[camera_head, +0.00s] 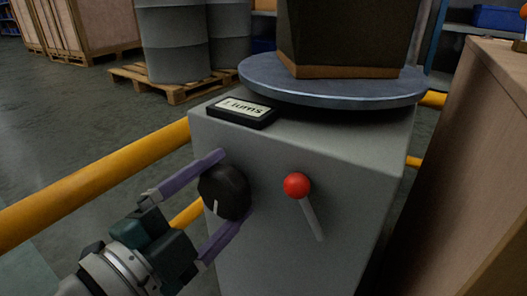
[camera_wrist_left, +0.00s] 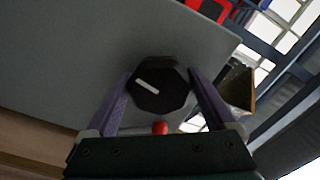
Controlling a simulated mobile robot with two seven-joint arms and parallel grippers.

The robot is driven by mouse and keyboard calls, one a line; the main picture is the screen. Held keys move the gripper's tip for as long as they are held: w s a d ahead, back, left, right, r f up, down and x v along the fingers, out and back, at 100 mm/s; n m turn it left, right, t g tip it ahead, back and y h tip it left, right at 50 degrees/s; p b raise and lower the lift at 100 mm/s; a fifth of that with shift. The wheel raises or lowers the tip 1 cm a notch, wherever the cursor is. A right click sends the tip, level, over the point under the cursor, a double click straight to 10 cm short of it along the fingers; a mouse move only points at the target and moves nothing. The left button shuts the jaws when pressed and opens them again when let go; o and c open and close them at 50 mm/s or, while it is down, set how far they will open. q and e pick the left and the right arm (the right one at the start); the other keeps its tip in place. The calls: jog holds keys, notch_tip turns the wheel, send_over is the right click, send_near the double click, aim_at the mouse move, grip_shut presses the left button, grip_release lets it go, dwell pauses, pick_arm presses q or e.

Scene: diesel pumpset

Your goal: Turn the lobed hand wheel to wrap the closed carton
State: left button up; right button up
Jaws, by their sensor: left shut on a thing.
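The lobed hand wheel (camera_head: 224,192) is a black knob with a white pointer line, on the front of a grey machine cabinet (camera_head: 300,240). In the head view its white line points down. My left gripper (camera_head: 233,184) has its two purple fingers on either side of the wheel and is shut on it. The wheel also shows between the fingers in the left wrist view (camera_wrist_left: 160,88). The carton (camera_head: 348,32) stands on the round grey turntable (camera_head: 330,82) on top of the cabinet; its top is out of view. My right gripper is not in view.
A red-balled lever (camera_head: 297,186) sticks out right of the wheel. A black counter plate (camera_head: 241,111) lies on the cabinet top. Yellow rails (camera_head: 90,187) run at the left. A wooden box (camera_head: 470,170) stands close at the right. Drums (camera_head: 174,40) stand on a pallet behind.

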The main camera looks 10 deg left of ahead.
pick_arm(q)
jog(key=shift+m, duration=0.5)
jog(key=o, duration=1.1)
jog(key=p+v, duration=0.3)
jog(key=v, duration=0.7)
jog(key=shift+r, duration=0.1)
